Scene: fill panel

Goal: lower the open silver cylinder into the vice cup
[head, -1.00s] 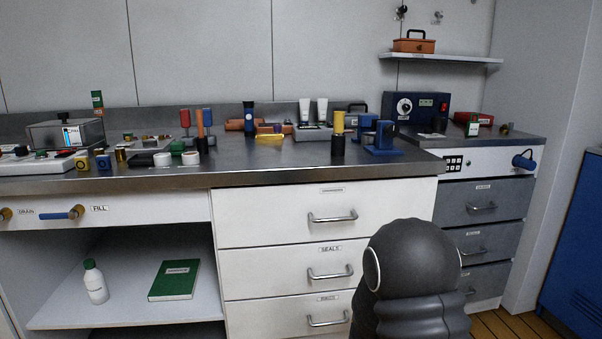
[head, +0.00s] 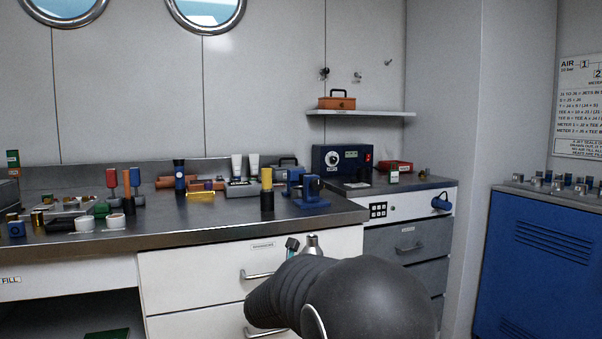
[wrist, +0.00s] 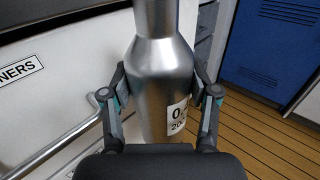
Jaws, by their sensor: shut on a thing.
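The silver cylinder (wrist: 160,70) stands between the two fingers of my gripper (wrist: 161,92) in the wrist view, and the gripper is shut on its body. A white label with black print shows on its right side, and its top is cut off by the frame. In the head view the cylinder's top (head: 312,243) and a fingertip of my gripper (head: 293,244) show just above my arm, in front of the drawers. The blue vice (head: 311,192) stands on the bench near its right front corner, apart from the gripper. The inside of its cup cannot be seen.
A dark post with a yellow top (head: 267,190) stands just left of the vice. White drawers (head: 200,285) with bar handles are close behind the cylinder. A lower grey drawer unit (head: 410,212) and a blue locker (head: 540,250) stand to the right, with wooden floor between.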

